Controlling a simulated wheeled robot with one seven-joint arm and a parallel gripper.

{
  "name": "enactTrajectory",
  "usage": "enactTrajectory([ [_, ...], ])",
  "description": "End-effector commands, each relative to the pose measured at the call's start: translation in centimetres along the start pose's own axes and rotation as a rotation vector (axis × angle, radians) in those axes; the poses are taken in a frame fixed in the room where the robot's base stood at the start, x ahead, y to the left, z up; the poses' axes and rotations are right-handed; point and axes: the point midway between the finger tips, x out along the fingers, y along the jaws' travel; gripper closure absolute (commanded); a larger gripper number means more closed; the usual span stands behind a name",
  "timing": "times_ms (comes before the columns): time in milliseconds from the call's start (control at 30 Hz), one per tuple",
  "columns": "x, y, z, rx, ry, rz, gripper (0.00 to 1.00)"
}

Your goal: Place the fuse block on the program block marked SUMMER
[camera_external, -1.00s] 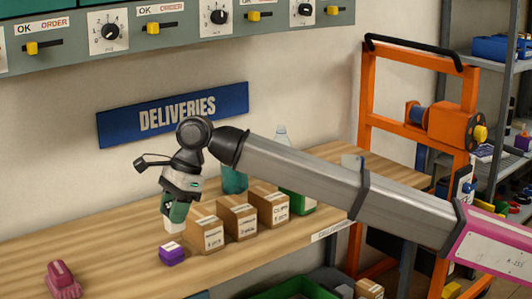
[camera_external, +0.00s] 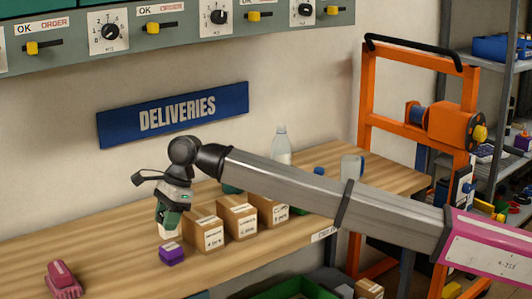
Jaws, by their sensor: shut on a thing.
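My gripper (camera_external: 169,219) is shut on a small whitish block (camera_external: 169,231), which I take for the fuse block. Its fingers hide the upper part of the block. A small purple block (camera_external: 172,254) with a pale label on top sits on the wooden bench, just in front of and below the held block in the picture. The label is too small to read, so I cannot tell whether it says SUMMER. I cannot tell whether the held block touches the bench or the purple block.
Several labelled cardboard boxes (camera_external: 238,219) stand in a row right of my gripper on the bench (camera_external: 110,250). A pink object (camera_external: 62,280) lies at the front left. A clear bottle (camera_external: 281,147) stands behind my arm. The bench's left side is largely free.

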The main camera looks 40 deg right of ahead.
Motion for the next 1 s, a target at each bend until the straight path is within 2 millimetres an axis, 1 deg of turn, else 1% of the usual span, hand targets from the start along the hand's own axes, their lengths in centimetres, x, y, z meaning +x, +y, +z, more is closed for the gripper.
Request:
enactTrajectory([
  [100,1.7,0.1,-0.8,0.0,0.001,0.002,0.98],
  [200,2.6,0.1,-1.1,0.0,0.0,0.001,0.98],
  [567,3.0,0.1,-1.2,0.0,0.0,0.0,0.98],
  [600,3.0,0.1,-1.2,0.0,0.0,0.0,0.65],
  [667,3.0,0.1,-1.2,0.0,0.0,0.0,0.46],
  [700,3.0,0.1,-1.2,0.0,0.0,0.0,0.43],
  [1000,2.8,0.0,-1.1,0.0,0.0,0.0,0.43],
])
